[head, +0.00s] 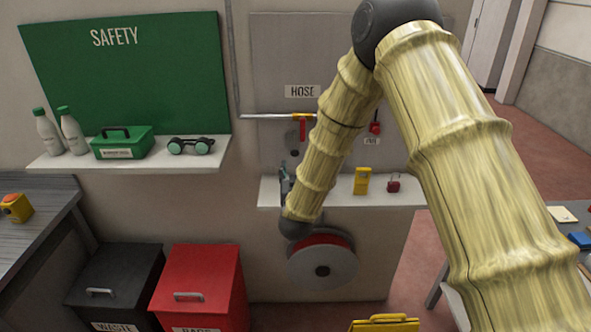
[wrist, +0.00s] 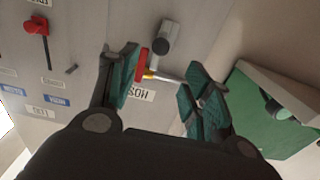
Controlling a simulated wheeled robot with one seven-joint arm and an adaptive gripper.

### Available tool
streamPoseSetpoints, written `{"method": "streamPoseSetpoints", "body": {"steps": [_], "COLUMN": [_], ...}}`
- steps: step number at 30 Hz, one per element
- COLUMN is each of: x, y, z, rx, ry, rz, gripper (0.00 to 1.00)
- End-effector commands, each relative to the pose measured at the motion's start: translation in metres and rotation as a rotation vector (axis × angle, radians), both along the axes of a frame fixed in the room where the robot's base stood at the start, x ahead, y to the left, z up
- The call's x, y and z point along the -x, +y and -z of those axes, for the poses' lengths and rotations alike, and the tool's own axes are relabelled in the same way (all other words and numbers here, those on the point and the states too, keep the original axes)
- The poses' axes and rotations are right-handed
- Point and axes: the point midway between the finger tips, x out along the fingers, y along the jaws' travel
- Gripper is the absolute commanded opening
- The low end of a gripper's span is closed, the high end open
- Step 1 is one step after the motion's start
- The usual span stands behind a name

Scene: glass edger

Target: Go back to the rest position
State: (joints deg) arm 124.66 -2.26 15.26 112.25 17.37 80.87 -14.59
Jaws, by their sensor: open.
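My gripper (head: 285,172) shows in the head view just left of my arm, in front of the small shelf below the hose valve. Most of it is hidden by my arm. In the wrist view my gripper (wrist: 163,80) is open, with teal pads apart and nothing held. The hose valve has a yellow body and a red handle (head: 302,131) that hangs down below the pipe. In the wrist view the red handle (wrist: 138,72) appears beyond the gap between the fingers, near the left finger. I cannot tell the distance.
The small shelf (head: 335,196) holds a yellow item (head: 362,180) and a red padlock (head: 393,183). A hose reel (head: 322,270) is below it. A shelf (head: 60,162) with bottles, a green box and goggles is at left. Black (head: 115,285) and red (head: 205,280) bins stand below.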

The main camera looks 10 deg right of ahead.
Motion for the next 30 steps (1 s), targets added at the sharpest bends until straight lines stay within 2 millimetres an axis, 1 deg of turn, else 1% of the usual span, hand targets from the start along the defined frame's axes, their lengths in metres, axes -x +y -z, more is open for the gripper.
{"method": "streamPoseSetpoints", "body": {"steps": [6, 8, 10, 11, 14, 15, 17, 18, 20, 21, 23, 24, 26, 27, 29, 30], "x": [0.001, 0.003, 0.01, 0.014, 0.034, 0.045, 0.062, 0.075, 0.093, 0.108, 0.129, 0.145, 0.168, 0.185, 0.211, 0.228], "y": [0.0, -0.001, -0.004, -0.006, -0.013, -0.016, -0.021, -0.025, -0.031, -0.034, -0.04, -0.044, -0.05, -0.053, -0.059, -0.063], "z": [0.002, 0.01, 0.028, 0.039, 0.084, 0.105, 0.135, 0.154, 0.182, 0.201, 0.228, 0.245, 0.269, 0.285, 0.308, 0.322], "rx": [0.001, 0.0, 0.0, -0.001, -0.002, -0.004, -0.007, -0.01, -0.013, -0.016, -0.021, -0.024, -0.03, -0.034, -0.04, -0.044], "ry": [0.004, 0.018, 0.051, 0.073, 0.167, 0.211, 0.278, 0.324, 0.391, 0.438, 0.507, 0.553, 0.623, 0.669, 0.739, 0.787], "rz": [-0.001, -0.004, -0.01, -0.015, -0.034, -0.041, -0.054, -0.061, -0.07, -0.076, -0.083, -0.088, -0.094, -0.097, -0.101, -0.103], "gripper": [0.49, 0.49, 0.49, 0.49, 0.49, 0.49, 0.49, 0.49, 0.49, 0.49, 0.49, 0.49, 0.49, 0.49, 0.49, 0.49]}}
